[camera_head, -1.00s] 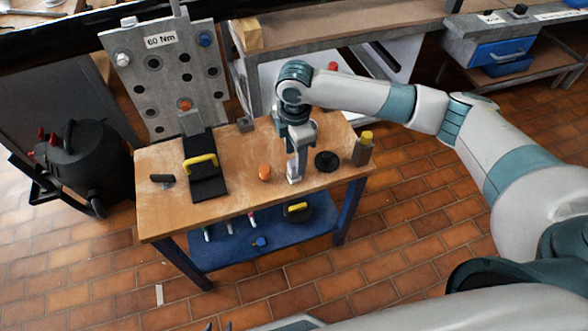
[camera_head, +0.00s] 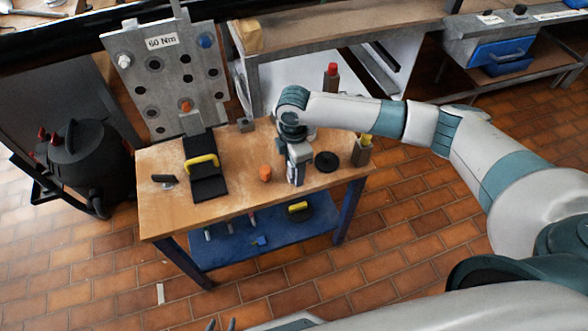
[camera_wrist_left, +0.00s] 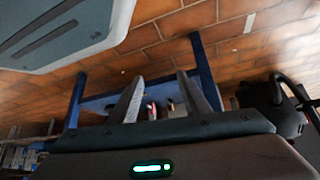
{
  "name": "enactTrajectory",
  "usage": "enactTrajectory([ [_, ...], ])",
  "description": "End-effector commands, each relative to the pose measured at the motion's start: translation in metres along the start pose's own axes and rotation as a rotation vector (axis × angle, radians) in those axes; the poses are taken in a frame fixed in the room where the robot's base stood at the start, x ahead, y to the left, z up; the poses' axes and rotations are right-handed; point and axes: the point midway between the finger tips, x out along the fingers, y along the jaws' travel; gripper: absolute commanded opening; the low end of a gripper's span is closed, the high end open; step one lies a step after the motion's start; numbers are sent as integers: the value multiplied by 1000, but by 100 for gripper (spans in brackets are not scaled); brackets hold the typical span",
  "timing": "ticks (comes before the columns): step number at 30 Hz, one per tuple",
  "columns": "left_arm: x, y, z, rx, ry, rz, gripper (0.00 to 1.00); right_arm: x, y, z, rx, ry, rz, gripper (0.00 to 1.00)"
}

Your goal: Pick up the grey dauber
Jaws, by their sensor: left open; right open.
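My right gripper (camera_head: 297,181) points down just over the front middle of the wooden table (camera_head: 229,192), between an orange knob-like piece (camera_head: 265,173) and a black disc (camera_head: 326,161). Its jaws are open, but the hand hides what lies directly beneath them. A grey-brown block or bottle with a yellow top (camera_head: 361,153) stands at the right end of the table. I cannot tell for certain which thing is the grey dauber.
A black stand with a yellow handle (camera_head: 203,160) and a small black-handled tool (camera_head: 163,179) occupy the table's left. A small grey block (camera_head: 246,125) sits at the back. A perforated plate (camera_head: 165,80) rises behind. The blue lower shelf (camera_head: 225,252) holds several small items.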

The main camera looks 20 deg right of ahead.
Motion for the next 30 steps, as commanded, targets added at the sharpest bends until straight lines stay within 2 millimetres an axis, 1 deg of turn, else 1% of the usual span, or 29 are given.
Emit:
enactTrajectory([
  [3, 0, 3, 1, -1, 0, 3, 43, 5, 0, 0, -1, -1, 0, 50],
  [16, 1, 4, -4, -2, 7, 4, 43, 5, 0, 0, -1, -1, 0, 50],
  [17, 1, 4, -4, -1, 7, 4, 43, 5, 0, 0, -1, -1, 0, 45],
  [18, 1, 3, -4, -1, 7, 4, 43, 5, 0, 0, -1, -1, 0, 36],
  [20, 1, 2, -4, 1, 6, 3, 43, 5, 0, 0, -1, -1, 0, 21],
  [21, 1, 1, -3, 2, 6, 2, 43, 5, 0, 0, -1, -1, 0, 12],
  [22, 1, 0, -3, 3, 6, 1, 43, 5, 0, 0, -1, -1, 0, 5],
  [30, 0, -6, -2, 8, 4, -4, 43, 5, 0, 0, -1, 0, 1, 5],
])
